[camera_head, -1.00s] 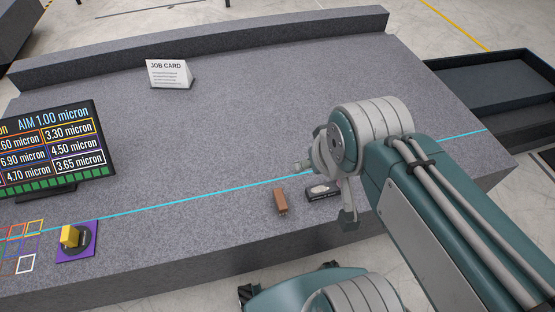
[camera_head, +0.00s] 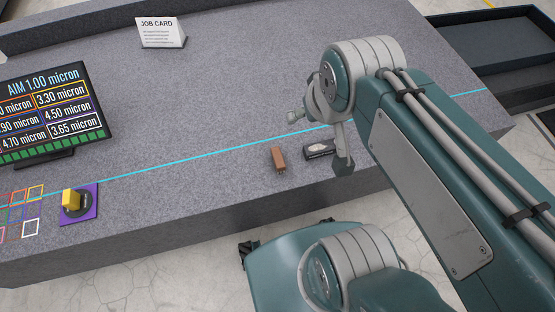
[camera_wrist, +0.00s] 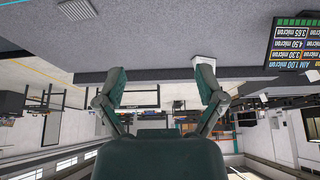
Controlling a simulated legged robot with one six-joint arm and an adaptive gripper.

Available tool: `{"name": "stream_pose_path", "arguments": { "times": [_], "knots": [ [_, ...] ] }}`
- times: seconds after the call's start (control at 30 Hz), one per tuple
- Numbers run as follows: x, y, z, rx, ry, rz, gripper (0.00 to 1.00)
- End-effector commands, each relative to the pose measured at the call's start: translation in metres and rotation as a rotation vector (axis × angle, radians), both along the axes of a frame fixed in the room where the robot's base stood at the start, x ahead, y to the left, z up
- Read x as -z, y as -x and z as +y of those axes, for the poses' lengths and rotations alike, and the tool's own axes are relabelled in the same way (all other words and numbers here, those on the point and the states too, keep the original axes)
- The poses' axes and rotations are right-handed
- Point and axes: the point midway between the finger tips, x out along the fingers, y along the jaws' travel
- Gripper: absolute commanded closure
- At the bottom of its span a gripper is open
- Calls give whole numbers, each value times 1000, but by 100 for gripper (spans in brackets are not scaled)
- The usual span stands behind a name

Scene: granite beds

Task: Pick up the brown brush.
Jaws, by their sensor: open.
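The brown brush (camera_head: 279,160) lies on the grey granite bed (camera_head: 215,110) near its front edge, in the head view. It is a small brown block. My gripper (camera_head: 318,115) is above the bed, up and to the right of the brush in the picture and apart from it. In the wrist view my gripper (camera_wrist: 160,82) has its two fingers spread with nothing between them. The wrist view looks out over the bed to the room, upside down, and the brush is not seen there.
A small dark box (camera_head: 319,149) with a pale oval lies just right of the brush. A yellow-topped piece (camera_head: 71,200) stands on a purple square at left. A display (camera_head: 50,115) and a job card (camera_head: 161,32) stand farther back. The bed's middle is clear.

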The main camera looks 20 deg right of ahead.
Motion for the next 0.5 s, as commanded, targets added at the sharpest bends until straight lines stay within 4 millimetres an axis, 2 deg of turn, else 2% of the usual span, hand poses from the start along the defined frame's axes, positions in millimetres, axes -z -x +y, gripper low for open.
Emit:
{"name": "stream_pose_path", "arguments": {
  "times": [0.27, 0.5],
  "knots": [
    [31, -62, 0, 0, 0, 95, 11],
    [75, -113, 0, 0, 0, 171, 11]
  ]
}}
